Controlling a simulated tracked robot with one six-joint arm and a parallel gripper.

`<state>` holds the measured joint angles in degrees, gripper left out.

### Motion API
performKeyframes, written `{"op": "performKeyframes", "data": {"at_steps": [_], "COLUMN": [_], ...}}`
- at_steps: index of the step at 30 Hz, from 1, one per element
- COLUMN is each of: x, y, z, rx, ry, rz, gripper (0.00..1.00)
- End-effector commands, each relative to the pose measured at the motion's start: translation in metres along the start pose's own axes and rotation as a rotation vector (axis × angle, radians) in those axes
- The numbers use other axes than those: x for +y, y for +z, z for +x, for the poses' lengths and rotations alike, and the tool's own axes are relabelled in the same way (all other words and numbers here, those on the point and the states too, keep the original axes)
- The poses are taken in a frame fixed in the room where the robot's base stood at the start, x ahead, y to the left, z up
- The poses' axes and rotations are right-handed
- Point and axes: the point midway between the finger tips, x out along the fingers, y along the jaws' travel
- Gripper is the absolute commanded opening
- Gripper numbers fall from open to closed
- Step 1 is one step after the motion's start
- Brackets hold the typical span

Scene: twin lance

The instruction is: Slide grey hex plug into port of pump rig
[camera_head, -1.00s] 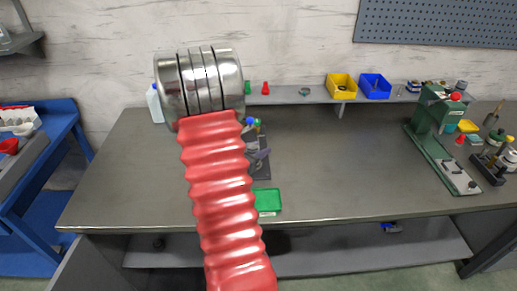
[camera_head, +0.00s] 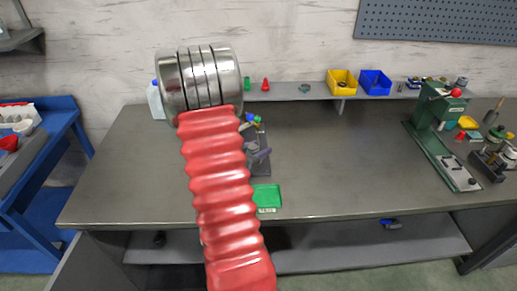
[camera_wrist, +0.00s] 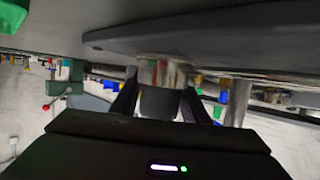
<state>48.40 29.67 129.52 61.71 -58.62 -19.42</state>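In the wrist view my gripper (camera_wrist: 160,97) has a dark finger on each side of a dark grey plug-like piece (camera_wrist: 158,104) and appears shut on it. The grey piece lines up with a shiny metal cylinder (camera_wrist: 165,73) by a dark plate (camera_wrist: 220,30), seemingly the pump rig. Whether the piece is above the port or partly in it, I cannot tell. A metal post (camera_wrist: 239,103) stands beside the right finger. In the head view my red arm hides most of this. A dark base with grey parts (camera_head: 260,157) shows just right of it.
A green tray (camera_head: 266,197) lies at the bench's front edge. A green press (camera_head: 440,125) stands at the right. Yellow (camera_head: 341,83) and blue (camera_head: 375,84) bins sit on the back shelf. The bench between the tray and press is clear.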

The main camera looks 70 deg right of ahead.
Motion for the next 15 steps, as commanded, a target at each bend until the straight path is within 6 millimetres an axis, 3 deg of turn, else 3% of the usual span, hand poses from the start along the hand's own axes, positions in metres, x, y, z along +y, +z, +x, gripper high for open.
{"op": "performKeyframes", "data": {"at_steps": [6, 15], "x": [0.0003, 0.0001], "y": [0.0002, 0.0004], "z": [0.0001, -0.0016], "rx": [0.0, -0.001], "ry": [0.001, 0.0], "rz": [0.0, -0.001], "gripper": [0.57, 0.57]}}
